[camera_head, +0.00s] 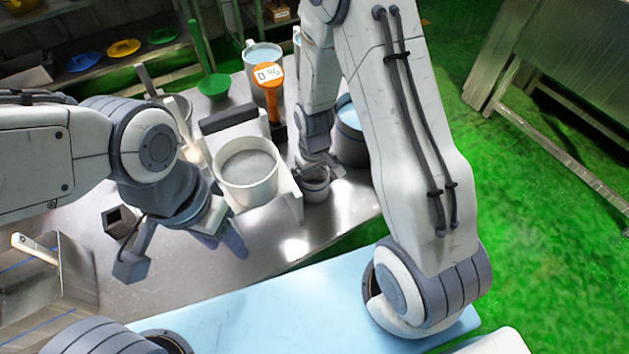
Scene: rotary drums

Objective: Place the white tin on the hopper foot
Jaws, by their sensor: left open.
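The hopper (247,178) is a wide white round vessel with grey contents. Its white foot (291,200) shows as a slab along its right side, beside the tin. My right gripper (318,164) reaches down from above at the tin's rim; its fingers are small and partly hidden, so its grip is unclear. My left gripper (186,252) is open and empty, in front of the hopper to the left, its fingers wide apart.
An orange-headed dial (268,76) stands behind the hopper. Blue-filled containers (263,56) stand behind and right (350,118). A green scoop (213,84) is at the back. A dark hollow block (120,221) and a metal bin (62,277) lie left. The metal table's front right (345,208) is clear.

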